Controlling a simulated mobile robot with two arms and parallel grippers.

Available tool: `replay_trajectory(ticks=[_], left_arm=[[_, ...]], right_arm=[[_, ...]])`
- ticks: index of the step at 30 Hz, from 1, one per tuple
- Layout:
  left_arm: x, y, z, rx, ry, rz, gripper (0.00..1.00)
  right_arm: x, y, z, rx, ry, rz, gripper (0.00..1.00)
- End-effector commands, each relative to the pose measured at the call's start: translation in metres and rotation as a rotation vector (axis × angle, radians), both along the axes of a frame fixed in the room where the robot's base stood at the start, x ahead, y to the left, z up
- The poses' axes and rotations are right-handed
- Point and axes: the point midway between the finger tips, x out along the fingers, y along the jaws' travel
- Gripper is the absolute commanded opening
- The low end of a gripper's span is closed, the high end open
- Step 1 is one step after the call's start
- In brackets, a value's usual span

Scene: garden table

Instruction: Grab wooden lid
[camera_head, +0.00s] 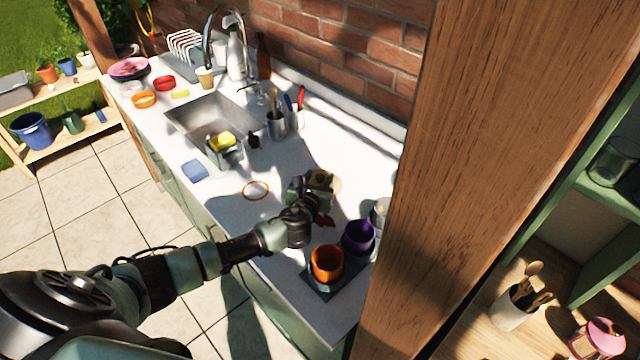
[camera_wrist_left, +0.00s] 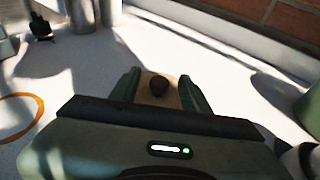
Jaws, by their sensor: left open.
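The wooden lid (camera_wrist_left: 173,100) lies on the white counter, a pale tan disc with a dark round knob (camera_wrist_left: 158,86) on top. In the left wrist view the knob sits between the two fingers of my left gripper (camera_wrist_left: 158,90), which are open with space on both sides of it. In the head view the lid (camera_head: 336,184) is mostly hidden behind my left gripper (camera_head: 318,182), and only its tan edge shows. I cannot tell whether the fingers touch the lid. My right gripper is in neither view.
A utensil cup (camera_head: 277,126) and the sink (camera_head: 190,112) are behind. A wooden post (camera_head: 490,130) blocks the right.

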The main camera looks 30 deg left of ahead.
Motion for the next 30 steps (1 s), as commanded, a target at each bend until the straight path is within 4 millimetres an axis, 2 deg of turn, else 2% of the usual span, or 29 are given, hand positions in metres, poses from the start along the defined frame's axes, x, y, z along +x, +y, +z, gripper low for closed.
replay_trajectory(ticks=[1,3,6,15,20,26,30], left_arm=[[0.0,0.0,0.0,0.0,0.0,0.0,0.44],[0.0,0.0,0.0,0.0,0.0,0.0,0.24],[0.0,0.0,0.0,0.0,0.001,0.0,0.0],[0.0,0.0,0.001,0.0,0.0,0.001,0.0],[0.0,0.0,0.009,-0.002,-0.001,0.001,0.0],[0.0,0.0,0.043,-0.001,-0.005,0.0,0.0],[0.001,0.001,0.08,0.001,-0.007,-0.001,0.0]], right_arm=[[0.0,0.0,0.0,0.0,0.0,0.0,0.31],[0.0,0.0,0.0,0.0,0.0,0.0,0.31],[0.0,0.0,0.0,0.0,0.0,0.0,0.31],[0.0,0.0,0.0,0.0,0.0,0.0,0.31],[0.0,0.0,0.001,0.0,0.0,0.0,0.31],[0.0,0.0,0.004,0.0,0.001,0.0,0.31],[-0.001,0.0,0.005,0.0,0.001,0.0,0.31]])
